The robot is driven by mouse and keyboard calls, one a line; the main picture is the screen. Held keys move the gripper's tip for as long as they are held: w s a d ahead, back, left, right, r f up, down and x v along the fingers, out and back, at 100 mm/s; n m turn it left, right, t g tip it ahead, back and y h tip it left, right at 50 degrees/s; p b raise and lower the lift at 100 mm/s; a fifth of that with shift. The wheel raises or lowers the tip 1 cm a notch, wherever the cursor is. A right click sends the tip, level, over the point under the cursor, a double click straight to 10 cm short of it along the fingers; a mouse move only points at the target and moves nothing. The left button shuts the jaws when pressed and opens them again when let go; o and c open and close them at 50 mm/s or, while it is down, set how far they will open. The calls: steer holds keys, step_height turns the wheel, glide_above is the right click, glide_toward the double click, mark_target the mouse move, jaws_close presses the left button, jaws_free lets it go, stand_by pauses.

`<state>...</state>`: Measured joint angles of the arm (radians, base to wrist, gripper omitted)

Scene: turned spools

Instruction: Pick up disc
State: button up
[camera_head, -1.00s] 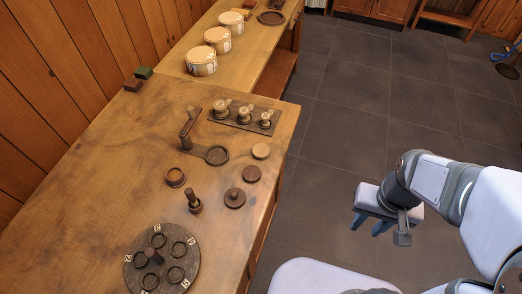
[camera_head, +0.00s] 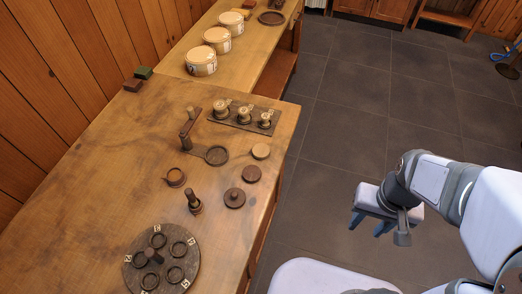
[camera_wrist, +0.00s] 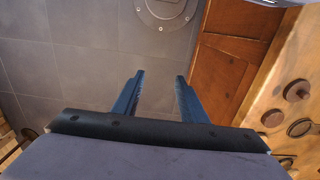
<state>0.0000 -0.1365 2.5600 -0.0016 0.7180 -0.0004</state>
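Flat loose discs lie near the right edge of the wooden table: a pale disc (camera_head: 261,151), a dark brown disc (camera_head: 251,174) and a dark disc with a centre knob (camera_head: 234,198). I cannot tell which one the task means. The knobbed disc (camera_wrist: 297,90) and the dark brown disc (camera_wrist: 272,118) seem to show at the right of the wrist view. My gripper (camera_head: 369,224) hangs over the floor, right of the table and apart from every disc. In the wrist view its two blue fingers (camera_wrist: 160,78) stand apart with nothing between them.
A round board with several rings (camera_head: 128,256) stands at the table's front. A peg (camera_head: 194,201), a small cup (camera_head: 176,177), a bracket with a ring (camera_head: 216,155) and a rack of spools (camera_head: 228,120) stand nearby. Drums (camera_head: 201,64) stand farther back. The table's left is clear.

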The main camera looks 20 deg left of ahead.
steer(key=o, duration=0.5)
steer(key=shift+w, duration=0.1)
steer(key=r+n+t+p, duration=0.1)
steer(key=r+n+p, duration=0.15)
steer(key=n, duration=2.65)
glide_above(261, 150)
steer(key=shift+s+a+f+h, duration=0.3)
steer(key=shift+s+f+h, duration=0.1)
steer(key=shift+f, duration=0.1)
steer(key=shift+w+d+f+p, duration=0.1)
steer(key=shift+w+f+p, duration=0.1)
steer(key=shift+f+p, duration=1.2)
steer(key=shift+w+d+f+p, duration=0.15)
steer(key=shift+f+p, duration=0.3)
steer(key=shift+f, duration=1.8)
